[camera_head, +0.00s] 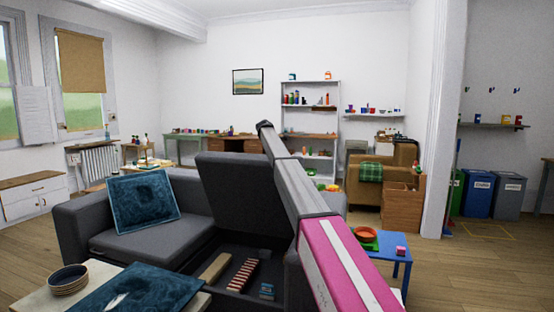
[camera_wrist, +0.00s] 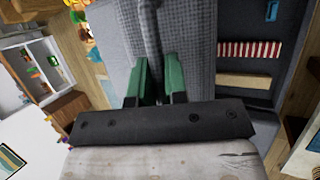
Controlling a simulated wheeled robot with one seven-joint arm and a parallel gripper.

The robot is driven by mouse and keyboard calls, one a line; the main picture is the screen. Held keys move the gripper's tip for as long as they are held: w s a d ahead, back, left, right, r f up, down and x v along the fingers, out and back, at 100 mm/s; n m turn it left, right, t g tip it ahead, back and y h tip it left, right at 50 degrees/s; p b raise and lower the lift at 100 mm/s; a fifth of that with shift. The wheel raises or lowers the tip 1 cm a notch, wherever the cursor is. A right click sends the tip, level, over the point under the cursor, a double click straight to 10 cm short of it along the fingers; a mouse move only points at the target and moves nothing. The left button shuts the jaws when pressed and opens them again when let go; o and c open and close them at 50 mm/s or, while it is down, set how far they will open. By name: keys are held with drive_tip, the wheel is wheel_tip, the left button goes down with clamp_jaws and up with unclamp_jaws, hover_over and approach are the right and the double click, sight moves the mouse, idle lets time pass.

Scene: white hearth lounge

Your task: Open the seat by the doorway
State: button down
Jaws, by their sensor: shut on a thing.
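The grey sofa's right-hand seat (camera_head: 238,185) stands raised and tilted back, with the storage space (camera_head: 233,290) beneath it uncovered. In the wrist view the seat's grey fabric (camera_wrist: 194,45) fills the middle, with the compartment to its right. My gripper (camera_wrist: 156,72) has green fingers shut on the seat's dark edge or strap (camera_wrist: 150,35). In the head view my arm reaches up along the seat's right side; the fingertips are hidden there. Inside the compartment lie a red-and-white striped thing (camera_head: 243,274), a tan block (camera_head: 214,267) and a small blue item (camera_head: 266,290).
A teal cushion (camera_head: 142,200) lies on the left seat. A low table with stacked bowls (camera_head: 68,279) and a dark blue cloth (camera_head: 140,290) stands in front. A blue side table (camera_head: 396,252) is right of the sofa. Bins (camera_head: 478,193) stand beyond the white pillar.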

drive_tip(key=shift+w, duration=0.15)
drive_tip(key=c, duration=1.2)
unclamp_jaws()
drive_tip(key=shift+o, duration=0.2)
drive_tip(key=shift+r, duration=0.1)
drive_tip(key=v, duration=1)
drive_tip(key=shift+r, duration=0.25)
drive_tip(key=shift+a, duration=0.2)
